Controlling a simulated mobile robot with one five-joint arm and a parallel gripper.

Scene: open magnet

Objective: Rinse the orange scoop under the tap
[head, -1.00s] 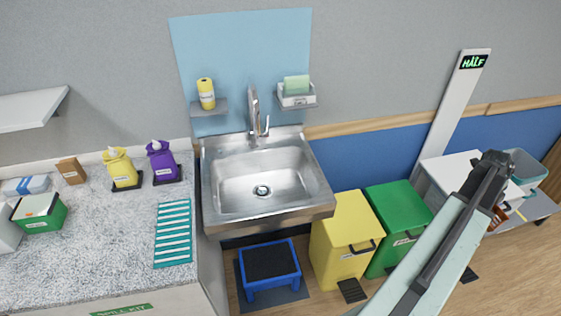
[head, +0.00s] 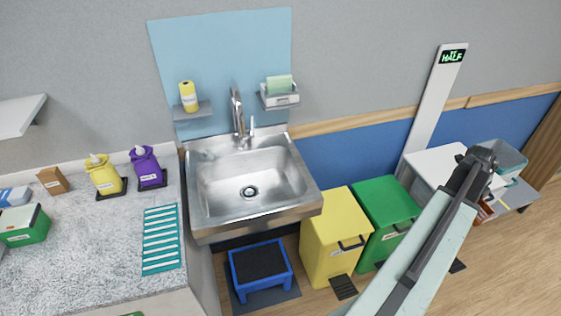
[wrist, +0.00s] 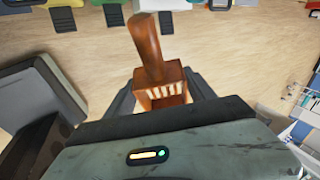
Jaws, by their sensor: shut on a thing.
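The orange-brown scoop (wrist: 160,75) is in my gripper (wrist: 163,92) in the wrist view, its handle pointing up in the picture and its slotted box-like part between the dark fingers. In the head view a small orange-brown patch, probably the scoop (head: 486,211), shows beside my arm at the right; my fingers are hidden there. The steel tap (head: 238,115) stands at the back of the steel sink (head: 205,205), well left of my arm. The basin looks empty, with a drain in the middle. No running water is visible.
A yellow bin (head: 330,240) and a green bin (head: 386,210) stand right of the sink. A blue step stool (head: 262,268) is below it. The speckled counter (head: 90,250) at left holds bottles and a teal striped mat (head: 161,240). A white cabinet (head: 435,163) stands behind my arm.

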